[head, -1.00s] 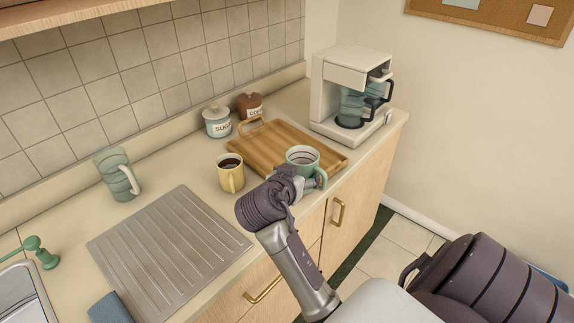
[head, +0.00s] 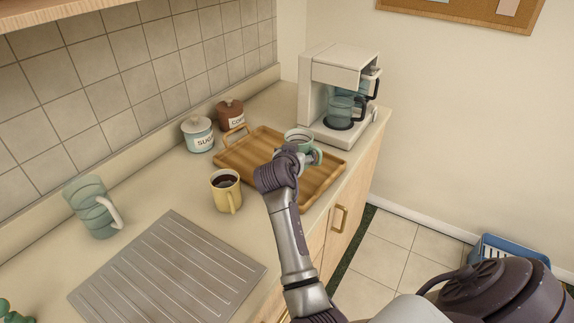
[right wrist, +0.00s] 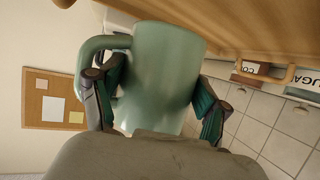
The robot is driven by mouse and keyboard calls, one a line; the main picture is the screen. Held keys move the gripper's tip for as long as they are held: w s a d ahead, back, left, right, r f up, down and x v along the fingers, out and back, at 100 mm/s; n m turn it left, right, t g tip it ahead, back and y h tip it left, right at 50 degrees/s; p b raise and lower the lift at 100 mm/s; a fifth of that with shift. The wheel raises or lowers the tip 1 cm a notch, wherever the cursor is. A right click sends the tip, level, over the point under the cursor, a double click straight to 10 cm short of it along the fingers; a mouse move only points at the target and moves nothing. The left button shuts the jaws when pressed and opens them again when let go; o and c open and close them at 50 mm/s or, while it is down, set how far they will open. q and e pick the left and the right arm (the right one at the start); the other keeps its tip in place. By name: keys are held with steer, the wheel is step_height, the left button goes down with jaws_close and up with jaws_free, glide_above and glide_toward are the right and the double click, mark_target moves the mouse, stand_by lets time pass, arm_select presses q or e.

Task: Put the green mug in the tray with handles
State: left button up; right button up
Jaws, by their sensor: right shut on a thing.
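The green mug (head: 299,135) is upright in my right gripper (head: 297,154), over the right part of the wooden tray with handles (head: 252,152). In the right wrist view the green mug (right wrist: 165,70) sits between the two fingers (right wrist: 160,98), with its handle to the left. The tray (right wrist: 250,25) spans the top of that view. I cannot tell whether the mug's base touches the tray. The far left tray handle shows, while my gripper and the mug hide part of the tray's right side. My left gripper is out of view.
A yellow mug (head: 226,190) with dark liquid stands close to the tray's front left. A sugar jar (head: 198,135) and brown canister (head: 230,114) stand behind it. A coffee maker (head: 338,85) is at the right.

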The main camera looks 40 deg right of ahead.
steer(key=w+a+f, duration=0.1)
steer(key=w, duration=0.1)
steer(key=shift+w+a+f, duration=0.3)
steer(key=shift+a+f, duration=0.1)
steer(key=shift+f, duration=0.4)
step_height(320, 180, down, 2)
steer(key=shift+f+p, duration=0.2)
steer(key=shift+p, duration=0.3)
steer(key=shift+f, duration=0.5)
steer(key=o, duration=1.1)
steer(key=shift+f, duration=0.1)
steer(key=shift+c, duration=0.2)
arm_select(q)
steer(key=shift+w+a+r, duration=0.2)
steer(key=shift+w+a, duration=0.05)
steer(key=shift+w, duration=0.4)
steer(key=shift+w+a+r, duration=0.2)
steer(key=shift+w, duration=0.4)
arm_select(e)
steer(key=o, duration=0.4)
steer(key=shift+o, duration=0.2)
